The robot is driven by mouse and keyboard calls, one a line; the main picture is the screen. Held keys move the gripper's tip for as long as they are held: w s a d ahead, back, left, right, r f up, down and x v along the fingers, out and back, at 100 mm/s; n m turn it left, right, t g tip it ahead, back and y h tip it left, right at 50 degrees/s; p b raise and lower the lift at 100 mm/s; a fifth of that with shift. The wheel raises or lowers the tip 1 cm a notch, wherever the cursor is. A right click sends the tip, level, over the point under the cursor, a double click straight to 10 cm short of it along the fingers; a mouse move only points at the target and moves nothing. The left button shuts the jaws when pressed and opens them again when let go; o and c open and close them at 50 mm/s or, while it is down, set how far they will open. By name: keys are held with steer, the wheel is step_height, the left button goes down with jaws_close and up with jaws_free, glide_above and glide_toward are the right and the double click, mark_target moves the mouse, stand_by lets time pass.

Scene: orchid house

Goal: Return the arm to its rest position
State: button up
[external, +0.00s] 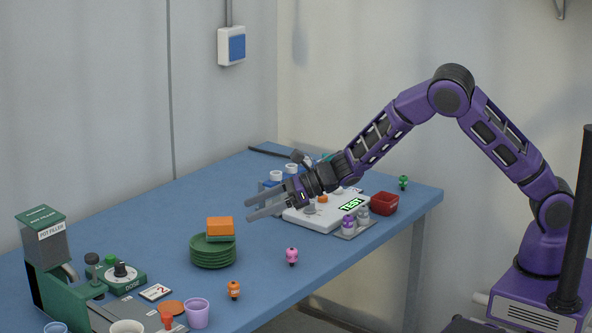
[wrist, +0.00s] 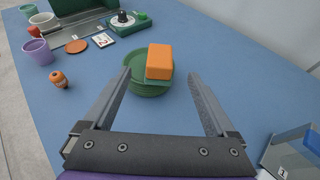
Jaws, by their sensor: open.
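My purple arm reaches from its base at the right over the blue table (external: 150,225). My gripper (external: 248,209) is open and empty, held above the table in front of the white tester with the green TEST display (external: 351,205). In the wrist view my gripper (wrist: 165,80) has its two fingers wide apart. Beyond the fingertips is a stack of green saucers (wrist: 150,88) with an orange block (wrist: 160,62) on top. The stack of green saucers also shows in the external view (external: 213,252), left of the gripper and apart from it.
A green pot filler (external: 42,240) stands at the near left, with a purple cup (external: 197,313) close by. The table's back left is clear.

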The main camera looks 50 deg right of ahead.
steer(key=d+r+m+t+h, duration=0.2)
steer(key=d+r+m+h, duration=0.15)
steer(key=r+m, duration=0.3)
steer(key=d+r+m+t+h, duration=0.2)
steer(key=d+r+m, duration=0.35)
steer(key=r, duration=0.25)
steer(key=s+d+r+m+h, duration=0.3)
steer(key=s+d+r+m, duration=0.15)
steer(key=d+m, duration=0.4)
steer(key=s+d+f+m+g+y, duration=0.1)
steer(key=s+f+m+g, duration=0.2)
steer(key=s+m, duration=0.35)
steer(key=s+d+f+m+g+y+p, duration=0.1)
steer(key=s+f+m+g, duration=0.25)
steer(key=s+m, duration=0.3)
steer(key=s+d+f+m+g+y, duration=0.2)
steer(key=s+f+m+g, duration=0.15)
steer(key=s+m, duration=0.3)
steer(key=s+d+r+m+t+h+p, duration=0.1)
steer(key=s+d+r+m+h, duration=0.1)
steer(key=s, duration=0.6)
steer(key=s+d+r+m+t+h+p, duration=0.1)
steer(key=s+d+r+m+h, duration=0.2)
steer(key=s+r, duration=0.3)
steer(key=shift+s+d, duration=0.65)
steer(key=shift+s, duration=0.3)
steer(key=shift+r, duration=0.1)
